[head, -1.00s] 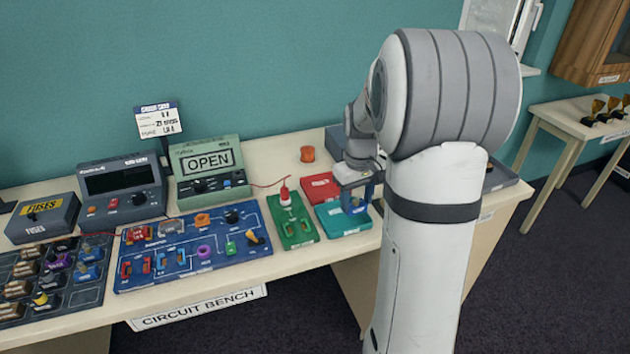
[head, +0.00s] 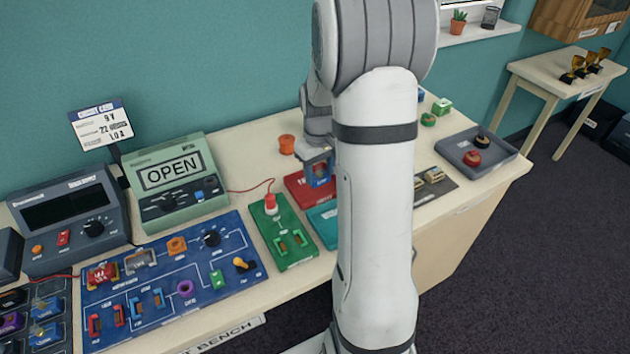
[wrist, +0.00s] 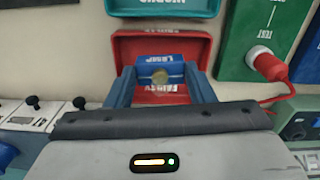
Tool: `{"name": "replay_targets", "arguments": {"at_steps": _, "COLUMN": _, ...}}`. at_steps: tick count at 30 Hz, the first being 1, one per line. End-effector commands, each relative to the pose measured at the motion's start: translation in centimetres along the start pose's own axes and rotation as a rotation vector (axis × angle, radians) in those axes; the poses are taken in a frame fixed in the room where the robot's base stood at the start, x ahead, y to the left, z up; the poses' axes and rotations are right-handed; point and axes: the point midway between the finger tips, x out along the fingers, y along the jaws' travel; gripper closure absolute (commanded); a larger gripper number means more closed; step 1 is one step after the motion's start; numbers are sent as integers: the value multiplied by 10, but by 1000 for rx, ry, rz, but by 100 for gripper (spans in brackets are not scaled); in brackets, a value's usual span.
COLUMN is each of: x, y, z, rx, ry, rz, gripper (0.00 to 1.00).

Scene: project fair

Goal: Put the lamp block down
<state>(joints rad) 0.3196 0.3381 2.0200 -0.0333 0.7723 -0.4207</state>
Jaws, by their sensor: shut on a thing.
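The lamp block is blue with a round pale bulb on top, and shows in the wrist view (wrist: 142,70) between my fingers. My gripper (wrist: 160,82) is shut on it. The red tray, marked FAULTY (wrist: 203,48), lies below the block in the wrist view. In the head view my gripper (head: 318,168) is over the red tray (head: 296,188), and my arm hides part of both. I cannot tell whether the block touches the tray floor. The teal tray (head: 322,222) lies just in front of the red one, partly behind my arm.
A green board (head: 284,250) with a red plug (head: 271,203) stands left of the trays, its red lead running to the meter marked OPEN (head: 170,178). An orange knob-like piece (head: 287,144) is behind.

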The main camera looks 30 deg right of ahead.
Motion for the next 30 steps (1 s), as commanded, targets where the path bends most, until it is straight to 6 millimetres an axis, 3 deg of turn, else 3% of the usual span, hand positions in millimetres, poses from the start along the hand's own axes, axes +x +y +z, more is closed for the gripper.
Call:
{"name": "replay_targets", "arguments": {"at_steps": 10, "x": 41, "y": -2, "z": 0, "rx": -1, "ry": -3, "rz": -1, "gripper": 78}}
{"name": "replay_targets", "arguments": {"at_steps": 23, "x": 50, "y": -2, "z": 0, "rx": -2, "ry": 0, "rz": 0, "gripper": 78}}
{"name": "replay_targets", "arguments": {"at_steps": 24, "x": 48, "y": -2, "z": 0, "rx": -2, "ry": 0, "rz": 0, "gripper": 48}}
{"name": "replay_targets", "arguments": {"at_steps": 30, "x": 48, "y": -3, "z": 0, "rx": -3, "ry": 0, "rz": 0, "gripper": 32}}
